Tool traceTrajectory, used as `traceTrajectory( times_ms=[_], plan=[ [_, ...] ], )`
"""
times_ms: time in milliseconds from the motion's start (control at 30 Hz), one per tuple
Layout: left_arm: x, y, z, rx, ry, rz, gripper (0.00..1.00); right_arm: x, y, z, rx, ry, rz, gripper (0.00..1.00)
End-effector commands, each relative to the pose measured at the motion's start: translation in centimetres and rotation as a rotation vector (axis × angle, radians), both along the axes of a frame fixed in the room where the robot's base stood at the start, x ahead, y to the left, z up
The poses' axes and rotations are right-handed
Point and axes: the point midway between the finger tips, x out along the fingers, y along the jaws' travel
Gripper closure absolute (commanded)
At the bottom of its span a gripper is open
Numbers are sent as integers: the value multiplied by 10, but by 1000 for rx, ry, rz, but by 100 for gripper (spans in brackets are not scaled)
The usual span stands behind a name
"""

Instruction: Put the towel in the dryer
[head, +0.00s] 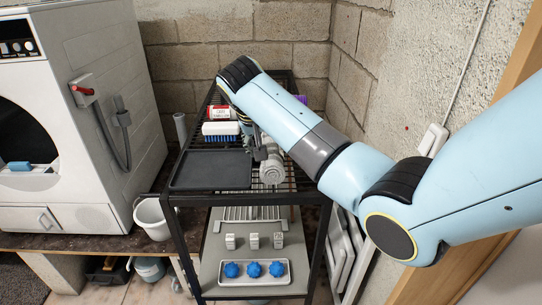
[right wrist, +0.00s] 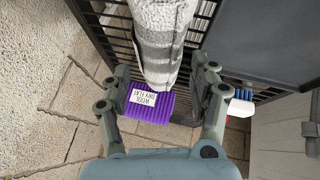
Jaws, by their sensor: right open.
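A rolled grey-white knitted towel (right wrist: 163,40) lies on the black wire shelf. In the head view its pale end (head: 272,170) shows at the right of the dark tray. My right gripper (right wrist: 160,72) is open over the shelf, with a finger on each side of the roll's near end. I cannot tell if either finger touches it. In the head view my right arm hides most of this gripper (head: 258,145). The white dryer (head: 110,110) stands at the left, with its dark round opening (head: 22,128) partly cut off by the picture edge. My left gripper is not in view.
A purple ribbed item (right wrist: 150,108) labelled "wool dry flat" lies by the towel. A dark tray (head: 210,170), a blue-and-white brush (head: 220,130) and a red-and-white can (head: 218,112) share the shelf. A white bucket (head: 152,218) stands between dryer and rack. Walls close the back and right.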

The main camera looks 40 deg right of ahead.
Motion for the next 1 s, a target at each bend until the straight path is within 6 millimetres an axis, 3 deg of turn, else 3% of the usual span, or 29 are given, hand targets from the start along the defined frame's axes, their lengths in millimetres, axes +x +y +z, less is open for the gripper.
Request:
traceTrajectory(
  times_ms=[267, 567, 1000],
  plan=[
    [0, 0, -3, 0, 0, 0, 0, 7, -17, -38, 1, 4, 0, 39],
    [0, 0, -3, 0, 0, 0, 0, 8, -18, -41, 0, 2, 1, 40],
    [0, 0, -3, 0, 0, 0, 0, 8, -18, -41, 0, 0, 2, 96]
  ],
)
